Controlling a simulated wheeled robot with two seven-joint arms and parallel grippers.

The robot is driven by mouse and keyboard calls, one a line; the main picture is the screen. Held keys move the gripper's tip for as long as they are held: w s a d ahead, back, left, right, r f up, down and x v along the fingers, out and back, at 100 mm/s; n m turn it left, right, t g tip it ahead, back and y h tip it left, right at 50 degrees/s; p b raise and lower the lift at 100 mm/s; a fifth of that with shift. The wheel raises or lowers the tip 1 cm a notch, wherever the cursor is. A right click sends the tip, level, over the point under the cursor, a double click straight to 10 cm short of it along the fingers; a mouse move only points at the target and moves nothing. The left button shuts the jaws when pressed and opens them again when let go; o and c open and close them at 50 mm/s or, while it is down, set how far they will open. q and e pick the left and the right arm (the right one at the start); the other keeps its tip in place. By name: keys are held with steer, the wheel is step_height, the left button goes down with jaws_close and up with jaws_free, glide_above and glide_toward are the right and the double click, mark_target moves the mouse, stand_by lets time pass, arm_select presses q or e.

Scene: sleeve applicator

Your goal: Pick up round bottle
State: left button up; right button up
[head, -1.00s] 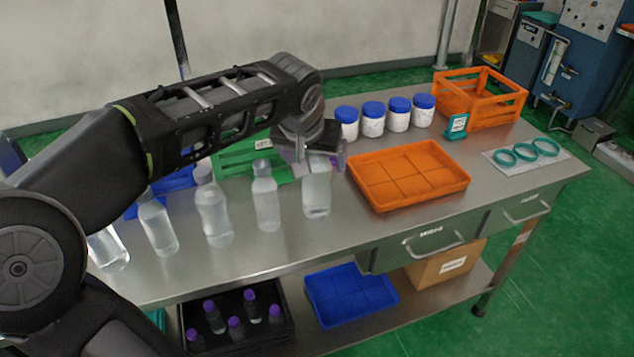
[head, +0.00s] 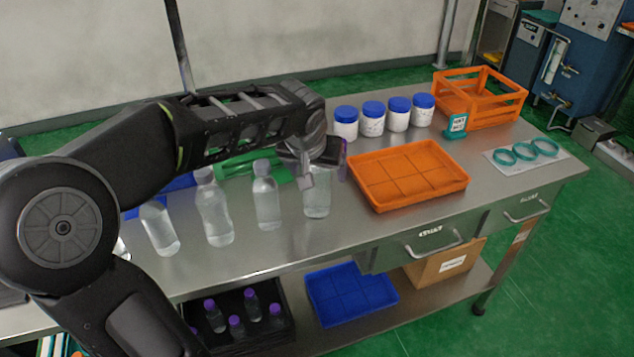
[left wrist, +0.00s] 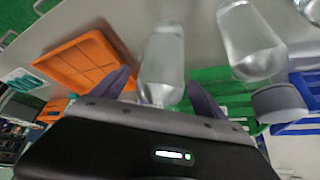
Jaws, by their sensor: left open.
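Several clear bottles stand in a row along the table's left half. My left gripper (head: 322,166) is at the rightmost bottle (head: 317,200), covering its top in the head view. In the left wrist view this bottle (left wrist: 162,62) shows between the two spread purple fingers of the left gripper (left wrist: 160,92), which is open. Another clear bottle (head: 266,197) stands just to the left, and one also shows beside the fingers in the left wrist view (left wrist: 247,42). Further left are a wavy-sided bottle (head: 214,210) and another (head: 159,229). My right gripper is not in view.
An orange tray (head: 408,202) lies right of the gripper. White jars with blue lids (head: 372,120) stand behind it, near an orange crate (head: 479,119). A green crate (head: 240,164) is behind the bottles. Teal rings (head: 528,151) lie at the right.

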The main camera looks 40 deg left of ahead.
arm_select(q)
jaws_close()
stand_by(0.8)
